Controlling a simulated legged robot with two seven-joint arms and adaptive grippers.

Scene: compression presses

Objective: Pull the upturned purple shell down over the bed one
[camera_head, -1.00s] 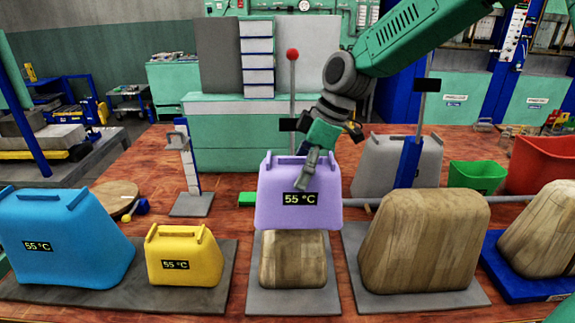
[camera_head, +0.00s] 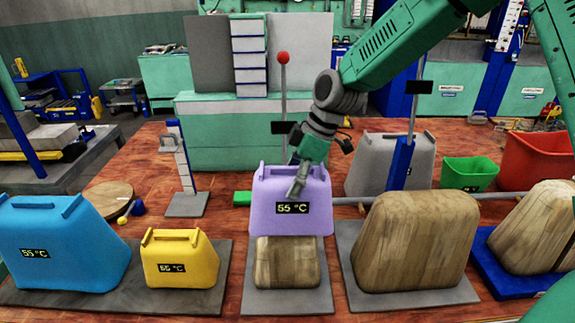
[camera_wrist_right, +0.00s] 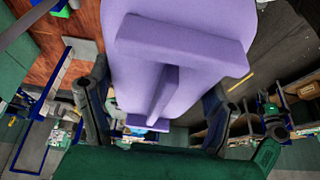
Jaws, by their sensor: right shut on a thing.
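The purple shell (camera_head: 291,222), with a rail on top and a "55 °C" display, sits over the upper part of the wooden bed block (camera_head: 288,268) in the head view. The lower part of the block shows below the shell's edge; how the two touch inside is hidden. My right gripper (camera_head: 298,182) is shut on the shell's top from above. In the right wrist view the shell (camera_wrist_right: 180,85) fills the middle, with the gripper fingers (camera_wrist_right: 155,100) on either side. My left gripper is in neither view.
A yellow shell (camera_head: 180,250) and a blue shell (camera_head: 65,240) stand to the left. A larger wooden block (camera_head: 415,240) stands close on the right, with a grey shell (camera_head: 360,160) and a post (camera_head: 400,165) behind it. A red-knobbed lever (camera_head: 283,90) rises behind the purple shell.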

